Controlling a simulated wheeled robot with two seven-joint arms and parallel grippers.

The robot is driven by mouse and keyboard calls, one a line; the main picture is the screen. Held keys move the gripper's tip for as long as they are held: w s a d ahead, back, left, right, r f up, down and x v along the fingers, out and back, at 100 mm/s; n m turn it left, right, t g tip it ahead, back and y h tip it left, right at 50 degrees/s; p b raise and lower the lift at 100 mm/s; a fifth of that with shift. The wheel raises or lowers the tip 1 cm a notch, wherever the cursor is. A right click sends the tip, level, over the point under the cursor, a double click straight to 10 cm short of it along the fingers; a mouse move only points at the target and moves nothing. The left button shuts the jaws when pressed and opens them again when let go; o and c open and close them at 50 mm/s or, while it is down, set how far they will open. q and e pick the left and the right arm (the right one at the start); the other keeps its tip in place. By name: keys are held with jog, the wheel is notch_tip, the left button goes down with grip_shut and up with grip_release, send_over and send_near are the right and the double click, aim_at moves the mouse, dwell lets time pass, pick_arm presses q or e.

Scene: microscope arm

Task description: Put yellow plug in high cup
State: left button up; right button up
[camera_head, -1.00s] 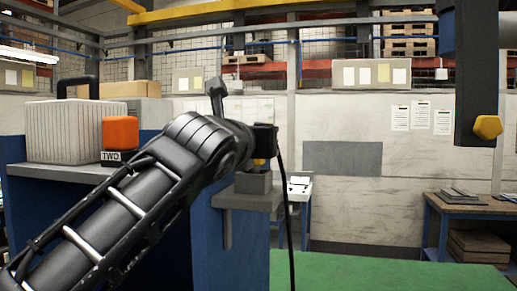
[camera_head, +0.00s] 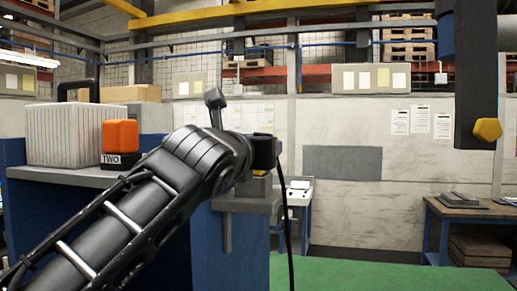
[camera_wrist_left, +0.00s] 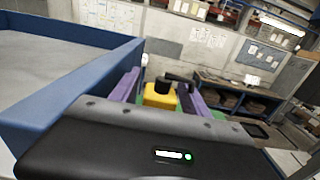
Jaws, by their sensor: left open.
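The yellow plug (camera_wrist_left: 159,96) shows in the left wrist view between the two purple fingers of my left gripper (camera_wrist_left: 161,90). The fingers are apart, one on each side of it; I cannot tell whether they touch it. A dark knob-like piece (camera_wrist_left: 181,79) shows just beyond the plug. In the head view a sliver of yellow (camera_head: 258,173) shows under my left wrist, above a small grey block (camera_head: 258,187) on a grey ledge. My left arm hides most of this spot. I cannot make out a high cup for certain. My right gripper is out of view.
An orange block on a base marked TWO (camera_head: 120,138) and a striped white box (camera_head: 64,134) stand on the blue-sided counter at left. A dark column with a yellow hexagonal knob (camera_head: 487,130) hangs at right. The green floor (camera_head: 350,274) is clear.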

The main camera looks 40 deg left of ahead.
pick_arm(q)
jog(key=b+v, duration=0.2)
jog(key=v, duration=0.9)
jog(key=shift+s+b, duration=0.3)
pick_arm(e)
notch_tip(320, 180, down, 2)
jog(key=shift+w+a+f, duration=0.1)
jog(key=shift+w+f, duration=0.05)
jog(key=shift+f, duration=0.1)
pick_arm(q)
jog(key=shift+d, duration=0.1)
dwell(0.8)
